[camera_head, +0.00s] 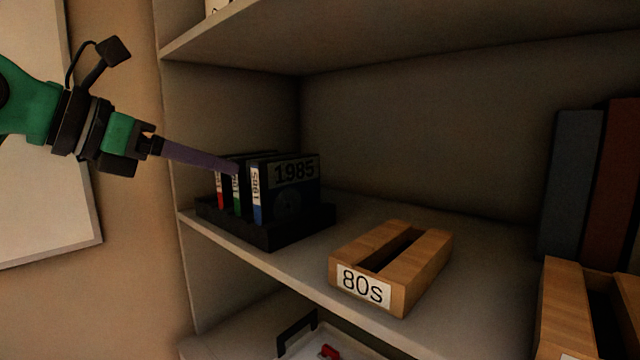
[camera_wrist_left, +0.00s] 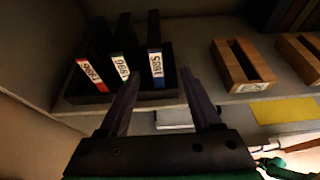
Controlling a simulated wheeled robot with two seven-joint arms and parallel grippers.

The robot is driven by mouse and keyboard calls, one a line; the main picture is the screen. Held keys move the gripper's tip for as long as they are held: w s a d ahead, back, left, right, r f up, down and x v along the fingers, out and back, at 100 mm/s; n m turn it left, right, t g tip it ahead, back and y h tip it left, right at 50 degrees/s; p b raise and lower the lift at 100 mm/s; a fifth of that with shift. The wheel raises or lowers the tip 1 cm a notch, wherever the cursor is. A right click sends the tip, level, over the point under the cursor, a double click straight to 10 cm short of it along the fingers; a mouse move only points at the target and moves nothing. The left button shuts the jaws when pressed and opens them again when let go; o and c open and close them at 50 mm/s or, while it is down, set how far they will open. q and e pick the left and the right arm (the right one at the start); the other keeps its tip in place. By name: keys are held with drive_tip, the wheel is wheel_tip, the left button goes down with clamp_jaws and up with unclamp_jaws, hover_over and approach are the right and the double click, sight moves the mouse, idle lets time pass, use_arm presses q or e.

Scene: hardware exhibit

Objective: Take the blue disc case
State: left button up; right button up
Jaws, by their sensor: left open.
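The blue disc case (camera_head: 290,188) is black with a blue-and-white spine marked 1985. It stands upright at the right end of a black holder (camera_head: 285,236) on the middle shelf, and its spine shows in the left wrist view (camera_wrist_left: 155,65). A red-spined case (camera_head: 220,190) and a green-spined case (camera_head: 237,194) stand to its left. My left gripper (camera_head: 238,170) is open and empty, its fingers reaching toward the cases. In the left wrist view its fingertips (camera_wrist_left: 160,76) lie on either side of the blue spine's line, apparently short of it. My right gripper is not in view.
A wooden slotted box labelled 80s (camera_head: 428,262) sits right of the holder. Another wooden box (camera_head: 565,300) and tall blue (camera_head: 570,185) and red (camera_head: 615,190) books stand further right. A shelf board (camera_head: 400,45) hangs above; the shelf's side wall is close on the left.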

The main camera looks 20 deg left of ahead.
sight(255, 179)
use_arm(q)
drive_tip(key=w+p, duration=0.1)
drive_tip(key=w+f+p, duration=0.1)
drive_tip(key=w, duration=0.1)
drive_tip(key=w+f+p, duration=0.1)
drive_tip(key=p, duration=0.1)
drive_tip(key=shift+w+a+f, duration=0.1)
drive_tip(key=shift+w+f, duration=0.1)
drive_tip(key=shift+w, duration=0.05)
drive_tip(key=w+d, duration=0.1)
drive_tip(key=w+f+p, duration=0.1)
drive_tip(key=shift+w+d, duration=0.35)
drive_tip(key=shift+d, duration=0.05)
drive_tip(key=p+x, duration=0.3)
drive_tip(key=x, duration=0.1)
drive_tip(key=shift+s+f, duration=0.1)
drive_tip(key=shift+f, duration=0.25)
drive_tip(key=shift+c, duration=0.3)
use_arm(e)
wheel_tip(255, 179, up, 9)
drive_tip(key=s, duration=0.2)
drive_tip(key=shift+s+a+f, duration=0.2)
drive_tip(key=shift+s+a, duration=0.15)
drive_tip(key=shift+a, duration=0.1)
use_arm(q)
drive_tip(key=shift+d, duration=0.1)
clamp_jaws()
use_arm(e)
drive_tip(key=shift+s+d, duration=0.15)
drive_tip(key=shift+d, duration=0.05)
